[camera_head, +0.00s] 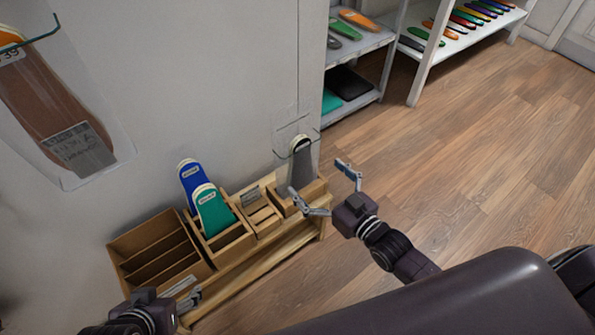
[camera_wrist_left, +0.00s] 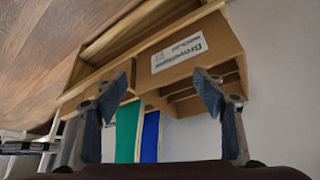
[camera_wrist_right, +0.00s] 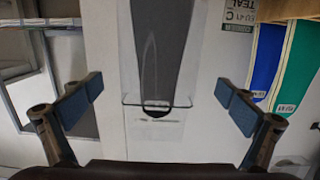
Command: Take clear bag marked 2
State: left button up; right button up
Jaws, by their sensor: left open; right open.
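A clear bag (camera_head: 283,148) with a dark grey insole stands at the right end of the wooden organizer, against the wall. In the right wrist view the clear bag (camera_wrist_right: 154,127) and grey insole (camera_wrist_right: 158,50) lie between the fingertips, with a gap on both sides. I cannot read a number 2 on it. My right gripper (camera_head: 329,188) is open and empty in front of the bag. My left gripper (camera_head: 188,298) is open at the organizer's left front. In the left wrist view its fingers (camera_wrist_left: 161,95) are apart and empty before a labelled cardboard compartment.
The wooden organizer (camera_head: 262,262) holds a blue insole (camera_head: 189,173) and a teal insole (camera_head: 212,218). Another clear bag (camera_head: 118,135) with a brown insole hangs on the wall at upper left. A shelf (camera_head: 366,42) stands behind. The wood floor (camera_head: 470,165) at right is clear.

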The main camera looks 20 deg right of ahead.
aim_at(303, 159)
jog(key=shift+w+d+r+t, duration=0.15)
jog(key=shift+r+t, duration=0.15)
jog(key=shift+r, duration=0.15)
jog(key=shift+w+r+y, duration=0.15)
jog(key=shift+r+y, duration=0.1)
jog(key=shift+y, duration=0.05)
jog(key=shift+b+x, duration=0.3)
jog(key=shift+x, duration=0.55)
jog(key=shift+w+a+r, duration=0.1)
jog(key=shift+w+a, duration=0.1)
jog(key=shift+w, duration=0.4)
jog(key=b+x, duration=0.1)
jog(key=x, duration=0.3)
jog(key=shift+a+b, duration=0.1)
jog(key=shift+b, duration=0.25)
jog(key=shift+w+a+r, duration=0.1)
jog(key=shift+w, duration=0.15)
pick_arm(q)
jog(key=w+d+r+t, duration=0.2)
jog(key=w+r+t, duration=0.1)
jog(key=w+r, duration=0.1)
jog(key=w+d+r+t+h, duration=0.1)
jog(key=w+r+t, duration=0.2)
jog(key=w, duration=0.3)
jog(key=shift+d+r+h, duration=0.3)
jog(key=shift+d+r, duration=0.05)
jog(key=shift+r, duration=0.45)
pick_arm(e)
jog(key=shift+c, duration=0.6)
jog(key=c, duration=1.1)
